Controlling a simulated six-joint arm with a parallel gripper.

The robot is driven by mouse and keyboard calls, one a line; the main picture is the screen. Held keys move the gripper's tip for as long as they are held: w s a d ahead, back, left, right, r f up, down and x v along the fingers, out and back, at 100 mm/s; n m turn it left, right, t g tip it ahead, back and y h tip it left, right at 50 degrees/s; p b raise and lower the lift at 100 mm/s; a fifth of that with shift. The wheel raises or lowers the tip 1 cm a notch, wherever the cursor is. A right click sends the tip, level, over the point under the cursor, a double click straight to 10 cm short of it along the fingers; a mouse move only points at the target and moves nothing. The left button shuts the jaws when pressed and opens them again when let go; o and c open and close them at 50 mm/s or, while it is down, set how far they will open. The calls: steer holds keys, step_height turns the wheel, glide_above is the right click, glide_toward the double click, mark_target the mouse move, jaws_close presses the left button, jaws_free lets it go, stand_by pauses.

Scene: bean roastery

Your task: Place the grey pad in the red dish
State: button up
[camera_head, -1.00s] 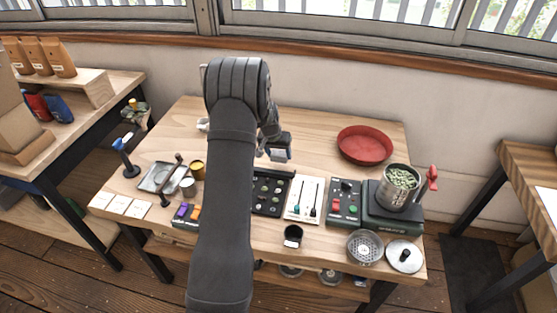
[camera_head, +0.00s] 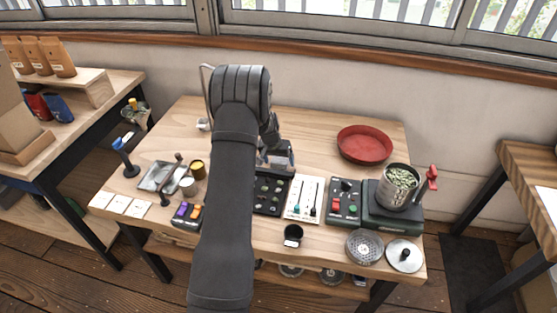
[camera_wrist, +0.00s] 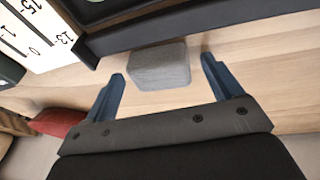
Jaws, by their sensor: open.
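The grey pad (camera_wrist: 159,66) is a small rounded block on the wooden tabletop, beside a dark panel edge in the wrist view. My gripper (camera_wrist: 163,69) is open, with one blue finger on each side of the pad and visible gaps between. In the head view my gripper (camera_head: 277,161) is low, just behind the black button panel (camera_head: 269,191); I cannot make out the pad there. The round red dish (camera_head: 365,145) stands empty at the back right of the table. Part of it shows at the left of the wrist view (camera_wrist: 57,122).
Right of the black panel are a white slider board (camera_head: 305,199), a green control box (camera_head: 344,202) and a pot of beans (camera_head: 398,187). Cups and a metal tray (camera_head: 162,177) stand left of my arm. The wood between my gripper and the dish is clear.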

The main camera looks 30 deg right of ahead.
steer(key=v, duration=1.1)
steer(key=shift+r, duration=0.3)
steer(key=shift+a+r, duration=0.1)
steer(key=shift+r, duration=0.3)
steer(key=c, duration=0.4)
